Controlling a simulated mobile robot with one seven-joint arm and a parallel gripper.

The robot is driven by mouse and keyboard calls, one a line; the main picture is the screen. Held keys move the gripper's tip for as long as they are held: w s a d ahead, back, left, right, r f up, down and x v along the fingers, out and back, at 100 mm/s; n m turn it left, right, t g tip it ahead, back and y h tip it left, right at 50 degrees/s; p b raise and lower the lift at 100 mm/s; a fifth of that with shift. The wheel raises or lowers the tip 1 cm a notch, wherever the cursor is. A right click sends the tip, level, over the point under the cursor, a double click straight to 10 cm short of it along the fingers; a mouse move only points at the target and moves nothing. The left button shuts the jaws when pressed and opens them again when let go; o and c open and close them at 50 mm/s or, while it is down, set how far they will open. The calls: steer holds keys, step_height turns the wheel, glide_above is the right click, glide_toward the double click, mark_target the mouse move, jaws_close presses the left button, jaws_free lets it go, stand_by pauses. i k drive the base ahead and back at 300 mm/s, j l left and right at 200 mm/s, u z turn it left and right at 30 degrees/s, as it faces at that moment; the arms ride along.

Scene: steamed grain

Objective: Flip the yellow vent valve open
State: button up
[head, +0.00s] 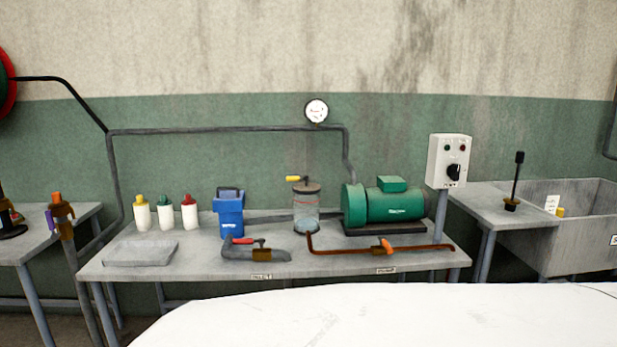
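The yellow vent valve handle (293,179) sits on top of a clear jar (305,212) with a dark lid, near the middle of the grey bench. The handle lies about level and points left from its small stem. From this distance I cannot tell the valve's inner state. The jar shows a red line on its side and stands in front of the pipe on the bench. My gripper is not in view.
Left of the jar is a blue box (229,212), and a red-handled valve (243,240) is in front. A green motor (385,205) stands right. An orange-handled valve (383,246) is on the rusty front pipe. Several capped bottles (165,215) and a tray (140,253) are left.

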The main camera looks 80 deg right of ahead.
mark_target(306, 179)
steer(key=z, duration=2.5)
steer(key=i+j+u, duration=0.1)
steer(key=i+j, duration=0.85)
steer(key=i+j+u, duration=0.15)
steer(key=i+j, duration=0.25)
steer(key=i, duration=0.75)
